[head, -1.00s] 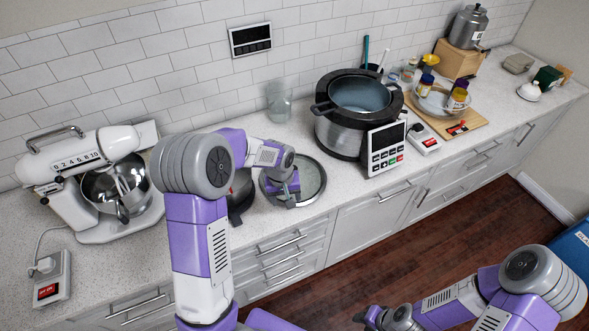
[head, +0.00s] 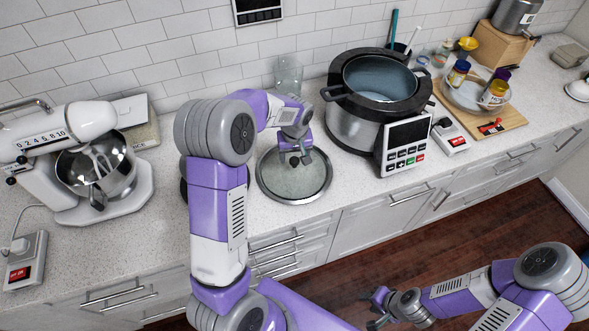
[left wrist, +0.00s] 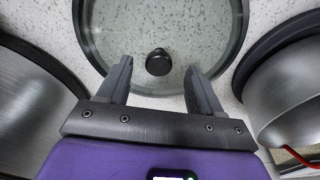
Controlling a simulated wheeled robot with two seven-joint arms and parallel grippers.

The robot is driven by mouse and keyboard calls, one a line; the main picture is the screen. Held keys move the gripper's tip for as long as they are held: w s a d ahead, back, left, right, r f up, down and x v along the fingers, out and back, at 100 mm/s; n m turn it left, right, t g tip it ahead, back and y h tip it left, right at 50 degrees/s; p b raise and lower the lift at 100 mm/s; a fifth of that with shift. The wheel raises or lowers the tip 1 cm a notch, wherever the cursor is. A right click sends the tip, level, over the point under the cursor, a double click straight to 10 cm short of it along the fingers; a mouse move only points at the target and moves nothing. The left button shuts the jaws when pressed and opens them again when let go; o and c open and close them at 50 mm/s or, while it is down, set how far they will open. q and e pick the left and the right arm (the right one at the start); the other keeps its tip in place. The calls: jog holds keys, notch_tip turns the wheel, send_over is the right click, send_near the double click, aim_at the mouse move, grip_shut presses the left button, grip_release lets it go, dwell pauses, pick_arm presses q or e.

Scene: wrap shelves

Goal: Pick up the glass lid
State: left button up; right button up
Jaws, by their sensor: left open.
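The glass lid (head: 292,184) lies flat on the counter, a clear round disc with a metal rim. In the left wrist view the lid (left wrist: 115,38) fills the upper middle, with its dark knob (left wrist: 158,63) showing. My left gripper (head: 300,159) is over the lid's far part, open and empty. In the left wrist view its two fingers (left wrist: 160,80) stand on either side of the knob's near edge, with the knob a little beyond the tips and apart from them. My right gripper (head: 374,308) is low at the front, over the floor, away from the counter; its fingers look apart.
A large cooker with a pot (head: 378,85) stands right of the lid, and a clear glass jar (head: 288,75) behind it. A stand mixer (head: 85,150) is at the left. A dark pan beside the lid is mostly hidden behind my left arm.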

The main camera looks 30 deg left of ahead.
pick_arm(q)
jog(key=shift+w+a+f, duration=0.1)
jog(key=shift+w+f, duration=0.05)
jog(key=shift+f, duration=0.4)
jog(key=shift+w+f, duration=0.1)
jog(key=shift+f, duration=0.45)
jog(key=shift+s, duration=0.1)
grip_shut()
jog(key=shift+r, duration=0.1)
